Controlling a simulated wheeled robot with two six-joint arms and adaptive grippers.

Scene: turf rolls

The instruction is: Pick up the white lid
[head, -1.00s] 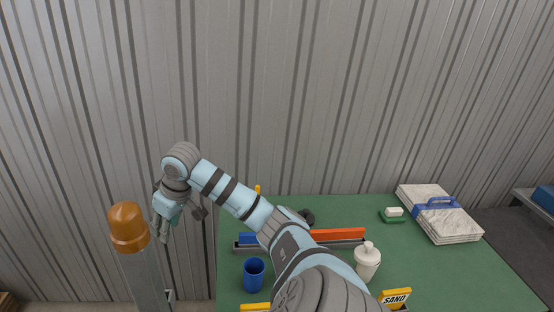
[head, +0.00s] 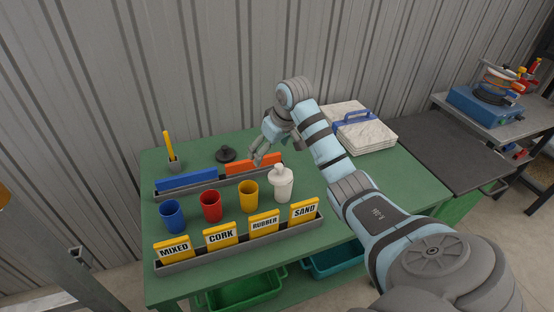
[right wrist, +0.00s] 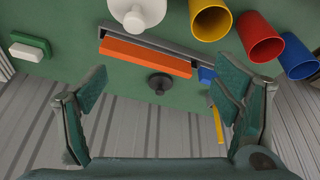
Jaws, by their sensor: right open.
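The white lid (head: 280,171), with a round knob, sits on a white cup (head: 284,190) at the right end of a row of cups. The lid also shows from above at the top edge of the right wrist view (right wrist: 135,18). My right gripper (head: 257,157) is open and empty above the back of the green table, behind and a little left of the lid, apart from it. Its two spread fingers also show in the right wrist view (right wrist: 163,82). My left gripper is not in view.
Blue (head: 173,217), red (head: 211,206) and yellow (head: 249,196) cups stand left of the white one. A label rack (head: 240,241) is in front, a tray with blue and orange bars (head: 187,181) behind. A black knobbed disc (head: 226,154) and stone tiles (head: 360,128) lie farther back.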

